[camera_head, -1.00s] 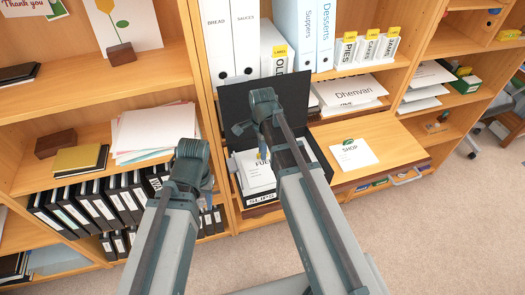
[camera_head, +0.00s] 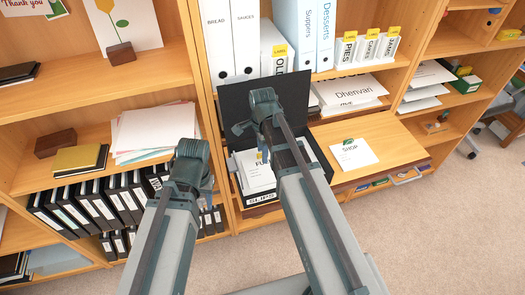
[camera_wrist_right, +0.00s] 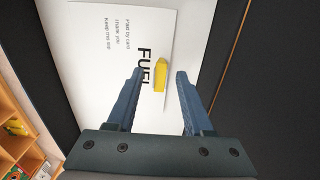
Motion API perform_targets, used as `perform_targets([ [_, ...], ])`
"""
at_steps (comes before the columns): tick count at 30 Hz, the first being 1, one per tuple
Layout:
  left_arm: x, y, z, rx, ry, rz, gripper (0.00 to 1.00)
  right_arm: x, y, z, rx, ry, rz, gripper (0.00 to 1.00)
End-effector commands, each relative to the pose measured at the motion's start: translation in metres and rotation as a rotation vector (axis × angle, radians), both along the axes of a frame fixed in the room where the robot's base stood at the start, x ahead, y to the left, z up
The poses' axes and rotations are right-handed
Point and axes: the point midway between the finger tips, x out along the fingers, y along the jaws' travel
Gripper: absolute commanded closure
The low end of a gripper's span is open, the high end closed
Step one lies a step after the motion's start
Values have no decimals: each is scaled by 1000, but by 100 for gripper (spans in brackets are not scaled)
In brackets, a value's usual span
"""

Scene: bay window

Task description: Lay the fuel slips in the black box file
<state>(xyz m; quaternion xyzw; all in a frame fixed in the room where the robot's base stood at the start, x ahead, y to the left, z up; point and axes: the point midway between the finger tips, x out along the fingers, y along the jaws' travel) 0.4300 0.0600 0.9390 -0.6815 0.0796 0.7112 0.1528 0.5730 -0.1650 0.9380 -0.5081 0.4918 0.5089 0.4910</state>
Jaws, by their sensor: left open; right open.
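The black box file (camera_head: 236,100) stands open on the shelf, lid raised at the back, with a "SLIPS" label on its front. White fuel slips lie inside it; the top slip (camera_head: 252,172) fills much of the right wrist view (camera_wrist_right: 112,60), printed "FUEL" and carrying a yellow tab (camera_wrist_right: 160,74). My right gripper (camera_wrist_right: 160,75) is open over this slip, its fingers on either side of the tab without gripping it. In the head view my right gripper (camera_head: 264,154) reaches into the box. My left gripper (camera_head: 206,184) is open and empty, left of the box.
White binders (camera_head: 217,40) stand behind the lid. Loose papers (camera_head: 155,130) and a row of black binders (camera_head: 95,205) are at the left. Carpet (camera_head: 440,240) is clear in front.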

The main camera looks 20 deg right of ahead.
Motion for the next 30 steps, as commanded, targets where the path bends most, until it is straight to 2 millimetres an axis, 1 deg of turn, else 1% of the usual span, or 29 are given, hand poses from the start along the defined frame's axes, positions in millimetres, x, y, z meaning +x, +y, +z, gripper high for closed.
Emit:
perform_targets([
  [8,0,0,5,0,0,0,52,0,0,5,0,0,0,48],
  [30,0,0,48,0,0,-1,52,0,0,48,0,0,0,48],
])
